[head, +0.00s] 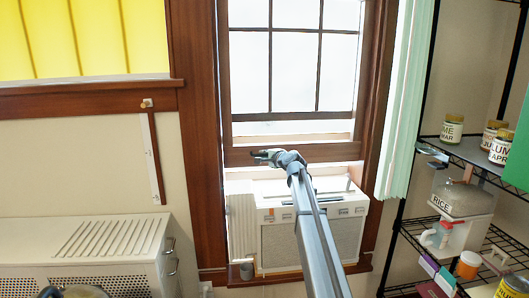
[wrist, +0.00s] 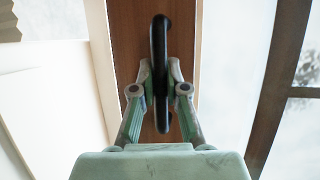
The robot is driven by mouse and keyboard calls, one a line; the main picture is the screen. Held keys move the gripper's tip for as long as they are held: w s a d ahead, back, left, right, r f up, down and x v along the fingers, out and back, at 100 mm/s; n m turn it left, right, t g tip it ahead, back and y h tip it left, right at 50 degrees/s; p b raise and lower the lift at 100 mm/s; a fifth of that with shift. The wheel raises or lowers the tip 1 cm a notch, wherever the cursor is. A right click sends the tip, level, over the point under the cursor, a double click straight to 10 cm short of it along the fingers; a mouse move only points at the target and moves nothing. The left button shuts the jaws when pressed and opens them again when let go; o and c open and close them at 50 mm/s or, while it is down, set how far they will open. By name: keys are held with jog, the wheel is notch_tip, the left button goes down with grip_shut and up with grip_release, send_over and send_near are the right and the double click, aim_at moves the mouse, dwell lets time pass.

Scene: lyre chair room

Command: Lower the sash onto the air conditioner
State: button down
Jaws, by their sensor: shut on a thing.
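The window sash (head: 335,152) is a dark brown wooden frame with muntined panes, raised with its bottom rail above the air conditioner. The air conditioner (head: 346,238) is a white box with a grey grille, sitting in the lower window opening. A bright gap shows between the rail and the unit's top. My gripper (head: 268,157) is at the sash's bottom rail, left of its middle. In the wrist view my gripper (wrist: 160,78) is shut on a black bar handle (wrist: 158,30) fixed to the brown rail (wrist: 128,35). My arm hides part of the air conditioner.
A pale green curtain (head: 404,100) hangs right of the window. A black wire shelf (head: 405,235) with jars and a rice container (head: 455,200) stands farther right. A white slatted cabinet (head: 115,238) is at lower left.

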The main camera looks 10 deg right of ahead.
notch_tip(320, 180, down, 12)
jog(key=b, duration=0.5)
jog(key=shift+s+r+b, duration=0.1)
jog(key=shift+r+b, duration=0.05)
jog(key=shift+b, duration=0.2)
jog(key=c, duration=1.2)
grip_release()
jog(key=shift+s+d+r, duration=0.1)
jog(key=shift+s+r, duration=0.05)
jog(key=shift+s, duration=0.1)
jog(key=v, duration=1.1)
jog(key=shift+s, duration=0.25)
